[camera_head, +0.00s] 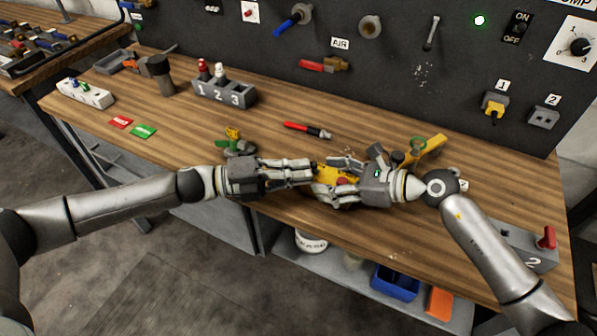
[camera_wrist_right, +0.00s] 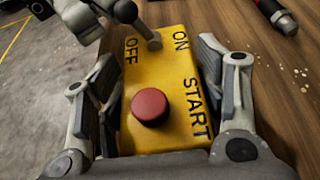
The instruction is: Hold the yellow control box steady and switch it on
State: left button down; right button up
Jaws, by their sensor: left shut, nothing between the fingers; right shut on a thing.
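The yellow control box (camera_head: 338,174) is between my grippers above the front of the workbench. In the right wrist view the box (camera_wrist_right: 170,75) shows a red button (camera_wrist_right: 150,106), START beside it, and ON and OFF at the far end. A grey lever (camera_wrist_right: 150,35) with a rounded tip stands between ON and OFF. My right gripper (camera_head: 330,176) is shut on the box, one finger along each long side. My left gripper (camera_head: 312,172) is shut and empty at the far end; its fingers (camera_wrist_right: 95,15) are close to the lever. I cannot tell whether they touch it.
A red and black pen-like tool (camera_head: 307,130) lies behind the box. A small green and yellow item (camera_head: 234,142) stands behind my left wrist. A yellow tool (camera_head: 430,146) lies behind my right wrist. A numbered block (camera_head: 225,93) stands farther back.

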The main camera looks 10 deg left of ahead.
pick_arm(q)
jog(key=shift+w+d+r+n+y, duration=0.15)
jog(key=shift+w+r+n+y, duration=0.25)
jog(key=shift+r+n+y, duration=0.25)
pick_arm(e)
jog(key=shift+s+f, duration=0.2)
jog(key=shift+f, duration=0.2)
pick_arm(q)
jog(key=shift+w+d+r, duration=0.15)
jog(key=shift+w, duration=0.25)
jog(key=shift+w+d+r, duration=0.1)
jog(key=shift+w+r, duration=0.05)
jog(key=shift+w, duration=0.25)
jog(key=s+a+r, duration=0.1)
jog(key=a+r, duration=0.2)
jog(key=a, duration=0.3)
jog(key=s+a+r, duration=0.1)
jog(key=a+r, duration=0.1)
jog(key=a, duration=0.4)
jog(key=shift+a+r, duration=0.3)
jog(key=shift+r, duration=0.1)
jog(key=shift+s, duration=0.1)
pick_arm(e)
jog(key=o, duration=1.5)
jog(key=shift+w+a+r, duration=0.1)
jog(key=shift+w+r, duration=0.05)
jog(key=shift+w, duration=0.05)
